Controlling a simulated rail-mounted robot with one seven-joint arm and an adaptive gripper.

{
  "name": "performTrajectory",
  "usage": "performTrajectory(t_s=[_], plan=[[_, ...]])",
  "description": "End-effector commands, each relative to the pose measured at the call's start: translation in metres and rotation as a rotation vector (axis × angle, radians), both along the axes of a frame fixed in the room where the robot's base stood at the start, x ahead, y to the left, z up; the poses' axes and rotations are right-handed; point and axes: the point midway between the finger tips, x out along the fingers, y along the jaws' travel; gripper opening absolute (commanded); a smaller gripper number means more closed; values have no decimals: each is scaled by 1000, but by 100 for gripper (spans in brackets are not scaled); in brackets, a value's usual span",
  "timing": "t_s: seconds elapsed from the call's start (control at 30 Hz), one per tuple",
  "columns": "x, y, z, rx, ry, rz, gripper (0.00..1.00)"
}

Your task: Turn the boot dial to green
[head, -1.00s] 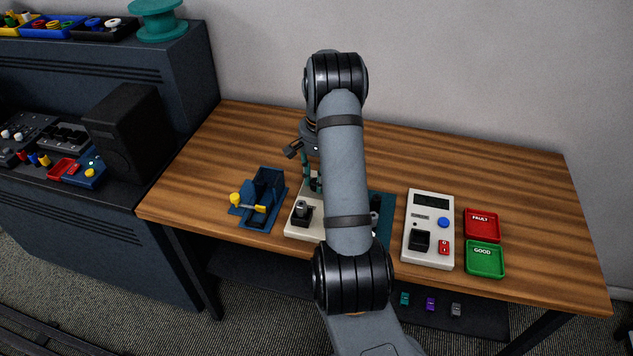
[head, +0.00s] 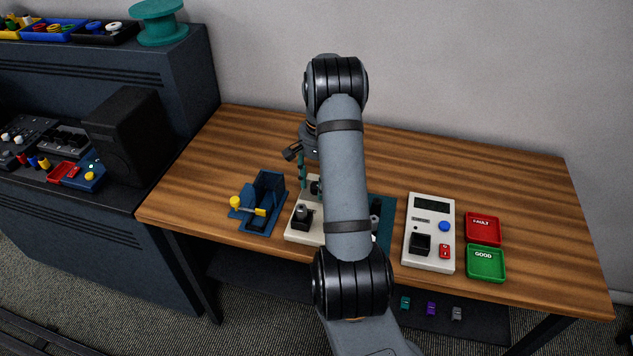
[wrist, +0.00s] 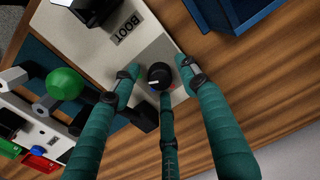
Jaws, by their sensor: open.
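The boot dial (wrist: 159,75) is a small round black knob with a white pointer line, on a grey patch beside the BOOT label (wrist: 126,29) in the wrist view. Bits of blue and red show at its edge; I cannot tell for certain which colour the pointer faces. My gripper (wrist: 161,80) has teal fingers, open, with tips spread on different sides of the dial. Whether any tip touches it is unclear. In the head view my arm hides the dial and most of the gripper; the pale boot station (head: 299,230) shows partly beside the arm.
A blue fixture with a yellow-knobbed lever (head: 262,205) stands left of the station. A green ball knob (wrist: 65,84) shows in the wrist view. Right are a white tester (head: 430,258), a red FAULT tray (head: 482,228) and a green GOOD tray (head: 485,264). The table's back is clear.

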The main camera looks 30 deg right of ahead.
Motion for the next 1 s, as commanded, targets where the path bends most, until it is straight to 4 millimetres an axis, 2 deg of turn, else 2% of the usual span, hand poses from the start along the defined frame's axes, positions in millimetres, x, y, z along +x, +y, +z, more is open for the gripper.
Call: performTrajectory(t_s=[0.23, 0.37, 0.8, 1.0], plan=[[0, 0, 1, -1, -1, 0, 44], [1, -1, 13, -3, -3, 1, 44], [-2, -4, 100, -2, -4, -1, 44], [-3, -4, 118, -1, -1, 1, 44]])
